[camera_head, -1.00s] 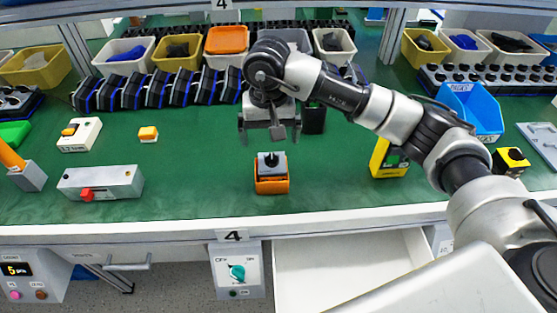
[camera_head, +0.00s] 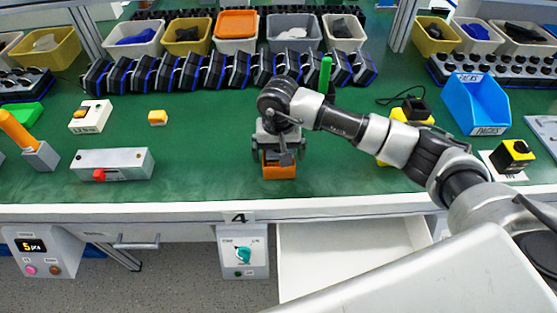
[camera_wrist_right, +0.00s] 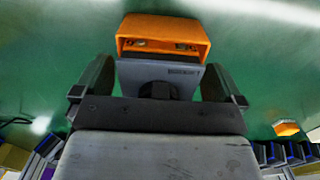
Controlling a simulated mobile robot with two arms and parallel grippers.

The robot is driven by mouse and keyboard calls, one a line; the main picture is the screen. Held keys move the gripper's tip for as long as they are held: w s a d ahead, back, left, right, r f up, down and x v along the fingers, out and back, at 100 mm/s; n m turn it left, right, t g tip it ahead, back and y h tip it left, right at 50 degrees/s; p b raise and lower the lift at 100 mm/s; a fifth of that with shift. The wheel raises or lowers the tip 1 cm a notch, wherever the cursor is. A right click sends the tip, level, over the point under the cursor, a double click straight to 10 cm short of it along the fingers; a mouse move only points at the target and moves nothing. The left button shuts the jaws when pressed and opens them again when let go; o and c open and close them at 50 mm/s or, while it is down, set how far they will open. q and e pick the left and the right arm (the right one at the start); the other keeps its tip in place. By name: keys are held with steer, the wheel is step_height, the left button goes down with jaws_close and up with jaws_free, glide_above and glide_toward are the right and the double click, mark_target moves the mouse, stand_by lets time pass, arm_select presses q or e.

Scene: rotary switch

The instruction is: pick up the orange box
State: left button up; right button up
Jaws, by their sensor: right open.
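The orange box (camera_head: 279,170) stands on the green bench near its front edge, with a grey upper part and a black knob. In the right wrist view the orange box (camera_wrist_right: 163,36) is at the top, its open orange side showing, with the grey part (camera_wrist_right: 160,78) below it. My right gripper (camera_head: 280,158) is over the box in the head view and hides its top. In the right wrist view my right gripper (camera_wrist_right: 158,80) is open, one finger on each side of the grey part. Whether the fingers touch it cannot be told. My left gripper is not in view.
A grey box with a red button (camera_head: 112,165) lies to the left. A small orange block (camera_head: 158,118) and a white switch box (camera_head: 91,116) are behind it. A row of black-blue units (camera_head: 190,72) runs along the back. A blue bin (camera_head: 476,104) stands at right.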

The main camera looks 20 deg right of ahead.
steer(key=shift+c, duration=0.2)
steer(key=c, duration=0.7)
steer(key=shift+c, duration=0.2)
steer(key=shift+r, duration=0.2)
